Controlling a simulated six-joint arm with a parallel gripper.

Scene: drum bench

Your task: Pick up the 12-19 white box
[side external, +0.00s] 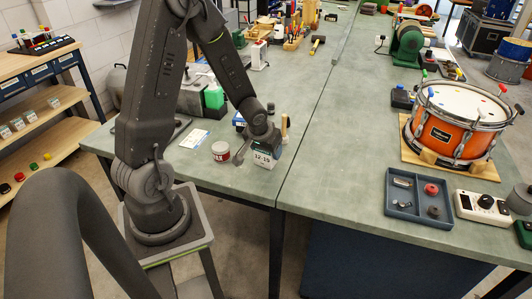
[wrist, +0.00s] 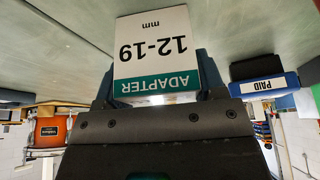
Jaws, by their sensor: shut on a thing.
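The 12-19 white box (wrist: 152,45) fills the upper middle of the wrist view. It has a teal band reading ADAPTER and appears upside down there. My gripper (wrist: 158,78) has a finger on each side of it and is shut on it. In the side view the box (side external: 263,160) is under my gripper (side external: 262,143), close to the near edge of the left bench. I cannot tell whether its underside touches the bench.
A red and white tin (side external: 221,151) stands just left of the box. A blue PAID box (wrist: 265,86) with a dark top is beside it in the wrist view. An orange drum (side external: 455,132) and a blue-grey tray (side external: 403,207) are on the right bench.

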